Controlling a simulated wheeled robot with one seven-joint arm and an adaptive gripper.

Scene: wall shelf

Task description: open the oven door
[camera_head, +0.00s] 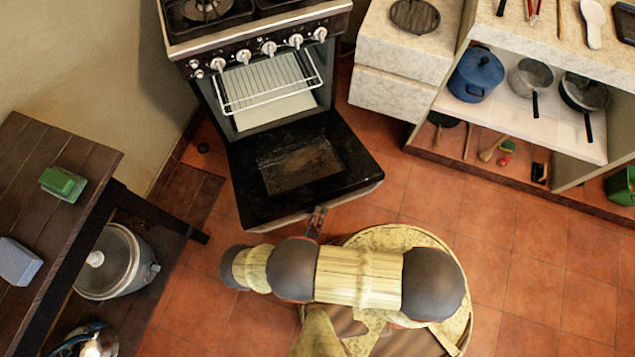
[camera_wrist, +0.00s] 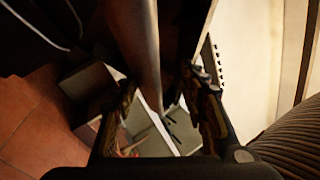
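The oven (camera_head: 255,60) stands at the back, and its black door (camera_head: 295,165) hangs folded down and outward, with the cavity and wire rack in view. My gripper (camera_head: 316,222) is at the door's outer lower edge, partly hidden by my arm in the head view. In the wrist view my gripper (camera_wrist: 165,95) shows two dark fingers spread apart. A long rounded bar, apparently the door handle (camera_wrist: 145,50), runs down between or just beyond them. I cannot tell whether either finger touches it.
A dark wooden table (camera_head: 85,160) stands at the left, with a large pot (camera_head: 110,262) beneath. A counter with shelves of pots (camera_head: 476,74) is at the right. Tiled floor (camera_head: 500,215) is clear to the right of the door.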

